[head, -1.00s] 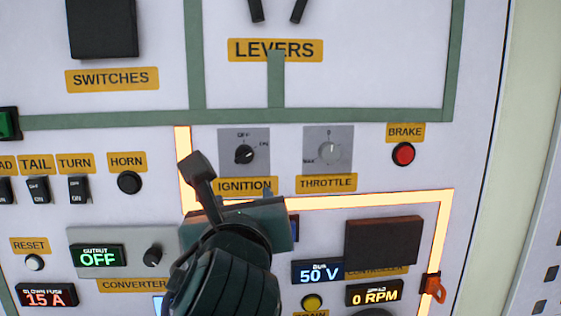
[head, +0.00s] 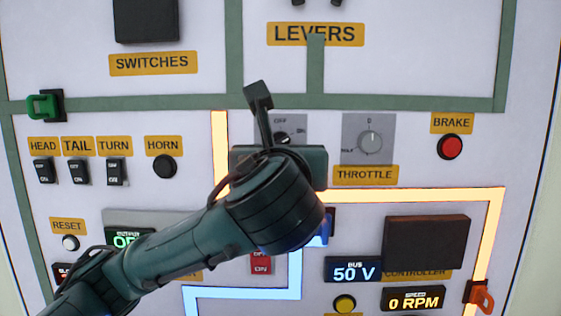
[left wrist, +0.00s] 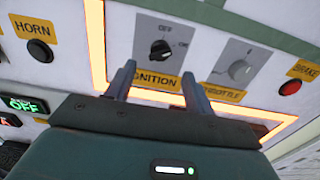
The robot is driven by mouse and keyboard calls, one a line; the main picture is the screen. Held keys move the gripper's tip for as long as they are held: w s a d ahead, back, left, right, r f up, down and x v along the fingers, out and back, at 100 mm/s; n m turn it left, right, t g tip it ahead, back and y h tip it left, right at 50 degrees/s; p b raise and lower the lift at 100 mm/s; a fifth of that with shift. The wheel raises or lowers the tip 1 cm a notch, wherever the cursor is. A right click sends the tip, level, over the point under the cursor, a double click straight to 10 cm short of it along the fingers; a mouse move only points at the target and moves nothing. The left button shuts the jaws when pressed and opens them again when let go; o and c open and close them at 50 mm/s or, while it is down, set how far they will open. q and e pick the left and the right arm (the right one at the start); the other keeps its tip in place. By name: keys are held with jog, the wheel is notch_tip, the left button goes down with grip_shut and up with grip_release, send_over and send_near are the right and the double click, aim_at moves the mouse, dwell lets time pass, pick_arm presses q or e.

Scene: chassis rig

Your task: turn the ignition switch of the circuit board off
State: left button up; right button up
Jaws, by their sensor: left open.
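The ignition switch is a black rotary knob on a grey plate, marked OFF and ON. In the left wrist view the knob (left wrist: 161,49) is fully visible above the IGNITION label (left wrist: 157,81). In the head view the ignition plate (head: 297,122) is mostly hidden behind my left gripper (head: 262,125). The knob's pointer seems turned toward ON. My left gripper (left wrist: 160,83) is open and empty, its two fingers pointing at the panel just below the knob, one on each side of the label. It does not touch the knob. My right gripper is not in view.
The throttle knob (head: 369,142) is right of the ignition, with the red brake button (head: 450,147) further right. The black horn button (head: 164,167) is on the left. A glowing orange line (head: 420,195) runs below. A green handle (head: 43,106) protrudes at the left.

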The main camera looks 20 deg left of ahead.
aim_at(280, 142)
pick_arm(q)
jog(key=x, duration=0.7)
jog(key=shift+b, duration=0.3)
jog(key=shift+f, duration=0.1)
jog(key=c, duration=0.9)
